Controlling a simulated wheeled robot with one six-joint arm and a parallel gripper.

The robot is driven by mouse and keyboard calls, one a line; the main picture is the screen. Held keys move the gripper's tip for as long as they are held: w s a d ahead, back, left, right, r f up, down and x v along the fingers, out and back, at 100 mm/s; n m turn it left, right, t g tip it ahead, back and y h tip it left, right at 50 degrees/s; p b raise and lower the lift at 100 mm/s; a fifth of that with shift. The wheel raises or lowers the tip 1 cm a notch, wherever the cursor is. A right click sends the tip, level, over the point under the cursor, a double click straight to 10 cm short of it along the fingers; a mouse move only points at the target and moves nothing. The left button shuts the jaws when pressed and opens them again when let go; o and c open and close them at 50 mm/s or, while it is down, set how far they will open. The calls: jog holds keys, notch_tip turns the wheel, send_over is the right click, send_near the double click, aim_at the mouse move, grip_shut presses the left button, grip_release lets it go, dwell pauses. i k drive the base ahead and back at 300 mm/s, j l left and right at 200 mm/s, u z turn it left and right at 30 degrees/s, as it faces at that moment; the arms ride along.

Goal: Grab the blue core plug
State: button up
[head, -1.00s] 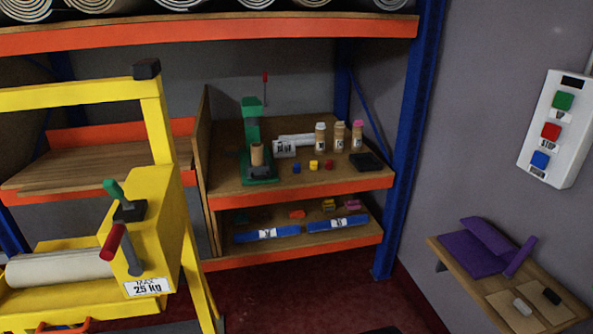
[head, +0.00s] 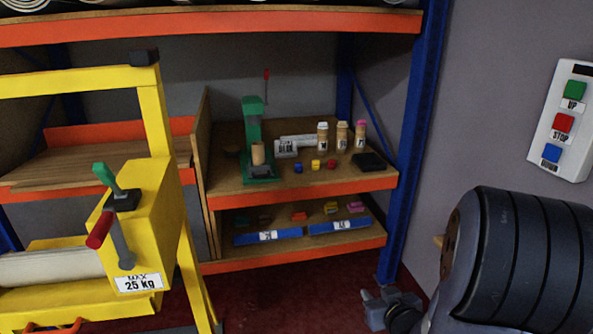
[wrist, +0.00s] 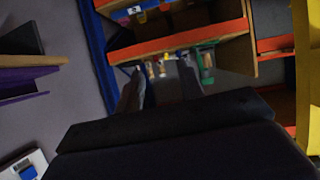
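The blue core plug (head: 298,168) is a small blue piece on the middle wooden shelf, at the left end of a short row with a yellow plug (head: 316,165) and a red plug (head: 332,164). It stands just right of the green press (head: 253,140). My gripper (head: 392,308) shows low at the right of the head view, below and in front of the shelf, apart from the plugs. In the wrist view its two fingers (wrist: 161,72) are spread with an empty gap, pointing toward the shelf. The plugs look tiny and blurred there.
Several capped bottles (head: 342,135) and a black tray (head: 368,162) stand behind and right of the plugs. A blue upright (head: 408,150) bounds the right side; a yellow machine (head: 140,215) stands front left.

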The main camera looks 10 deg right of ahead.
aim_at(298, 168)
jog(key=i+j, duration=0.1)
jog(key=i, duration=2.25)
jog(key=z, duration=0.05)
